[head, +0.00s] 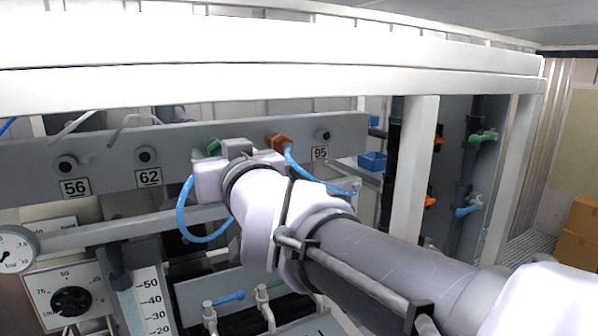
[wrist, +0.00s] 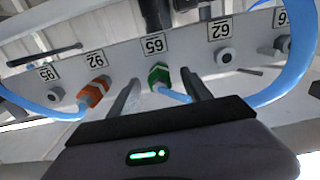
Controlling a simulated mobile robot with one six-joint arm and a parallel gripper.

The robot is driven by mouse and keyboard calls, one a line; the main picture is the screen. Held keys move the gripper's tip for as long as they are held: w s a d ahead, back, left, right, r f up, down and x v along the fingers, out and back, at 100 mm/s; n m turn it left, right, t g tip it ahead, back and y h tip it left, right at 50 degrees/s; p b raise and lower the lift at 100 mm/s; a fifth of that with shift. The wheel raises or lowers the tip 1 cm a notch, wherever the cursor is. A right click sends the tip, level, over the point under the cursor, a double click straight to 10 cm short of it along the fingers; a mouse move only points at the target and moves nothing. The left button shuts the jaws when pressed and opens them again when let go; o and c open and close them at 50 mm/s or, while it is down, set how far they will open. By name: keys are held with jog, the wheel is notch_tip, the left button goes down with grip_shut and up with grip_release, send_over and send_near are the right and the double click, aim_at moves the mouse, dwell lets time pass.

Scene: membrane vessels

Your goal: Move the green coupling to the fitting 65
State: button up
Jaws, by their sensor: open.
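The green coupling (wrist: 160,76), with a blue hose (wrist: 174,95), is at the panel by the label 65 (wrist: 153,44) in the wrist view. It appears to sit on the fitting 65, which it hides. In the head view a bit of the green coupling (head: 213,147) shows beside my arm's end. My gripper (wrist: 160,79) is open, its two fingers on either side of the green coupling, with gaps visible on both sides. In the head view the fingertips are hidden behind my arm.
An orange coupling (head: 280,142) with a blue hose is at fitting 92, close beside my gripper. Bare fittings 62 (head: 148,155), 56 (head: 66,164) and 95 (head: 324,135) flank them. A blue hose loop (head: 186,215) hangs below. A white frame beam (head: 250,88) crosses above.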

jog(key=p+v, duration=0.2)
jog(key=v, duration=1.3)
jog(key=shift+s, duration=0.3)
jog(key=shift+f, duration=0.15)
jog(key=s+d+f+m+g+h+b, duration=0.2)
jog(key=d+f+b, duration=0.4)
jog(key=f+b, duration=0.7)
jog(key=s+d+f+m+g+h+b, duration=0.3)
jog(key=f+b, duration=1)
jog(key=f, duration=1.8)
jog(key=s+d+f+m+g+h+b, duration=0.2)
jog(key=d+f+b, duration=0.7)
jog(key=f, duration=1.3)
jog(key=s+m+g+b, duration=0.2)
jog(key=s+m+b, duration=0.1)
jog(key=s+b, duration=0.1)
jog(key=shift+d+f+m+h, duration=0.3)
jog(key=shift+d+f+m, duration=0.05)
jog(key=shift+m, duration=0.05)
